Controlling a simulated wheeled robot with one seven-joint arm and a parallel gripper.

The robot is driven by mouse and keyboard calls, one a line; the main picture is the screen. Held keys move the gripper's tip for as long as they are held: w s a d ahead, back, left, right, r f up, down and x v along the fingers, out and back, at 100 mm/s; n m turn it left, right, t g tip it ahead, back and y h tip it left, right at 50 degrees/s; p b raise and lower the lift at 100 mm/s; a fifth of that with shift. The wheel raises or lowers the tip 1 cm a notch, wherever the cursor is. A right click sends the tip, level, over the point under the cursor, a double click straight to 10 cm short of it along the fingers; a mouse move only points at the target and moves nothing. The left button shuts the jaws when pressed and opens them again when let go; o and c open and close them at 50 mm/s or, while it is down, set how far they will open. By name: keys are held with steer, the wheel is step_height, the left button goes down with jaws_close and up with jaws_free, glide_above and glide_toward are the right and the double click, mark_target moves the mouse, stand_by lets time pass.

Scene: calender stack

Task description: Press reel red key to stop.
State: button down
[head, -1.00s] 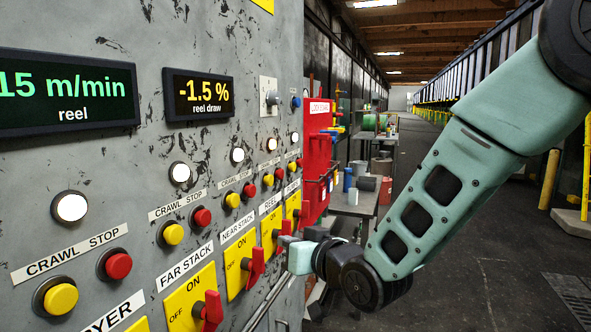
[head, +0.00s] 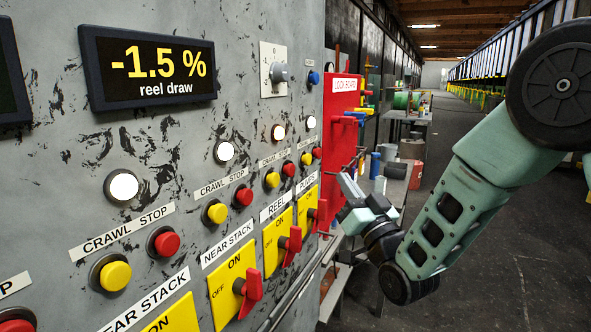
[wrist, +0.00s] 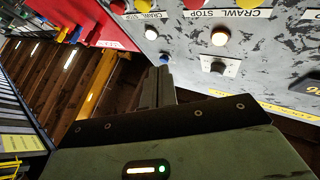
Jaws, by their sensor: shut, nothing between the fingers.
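The control panel (head: 60,150) carries columns of a white lamp, a yellow key and a red key above labelled switches. The red key (head: 289,169) above the REEL label (head: 275,207) is small, round and uncovered, beside its yellow key (head: 272,180). The lamp (head: 278,132) over them glows with an amber rim. In the wrist view the same red key (wrist: 193,4) is cut by the top edge. My gripper (head: 345,183) is shut and empty, right of the reel keys and apart from them. Its fingertips (wrist: 163,76) point toward the panel near a blue button (wrist: 164,58).
Red switch handles (head: 291,245) jut from yellow plates below the keys. A rail (head: 285,310) runs along the panel's lower front. A red lock board (head: 341,130) stands past the panel's right edge, with a cluttered bench behind. The aisle floor (head: 480,250) is clear.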

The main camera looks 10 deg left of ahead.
mark_target(289, 170)
steer(key=shift+a, duration=0.1)
steer(key=w+a, duration=0.3)
steer(key=a, duration=0.5)
steer(key=shift+p, duration=0.4)
steer(key=shift+a, duration=0.1)
steer(key=shift+a, duration=0.1)
stand_by(1.7)
steer(key=shift+w+a+b, duration=0.15)
steer(key=shift+a+b, duration=0.15)
steer(key=shift+b, duration=0.3)
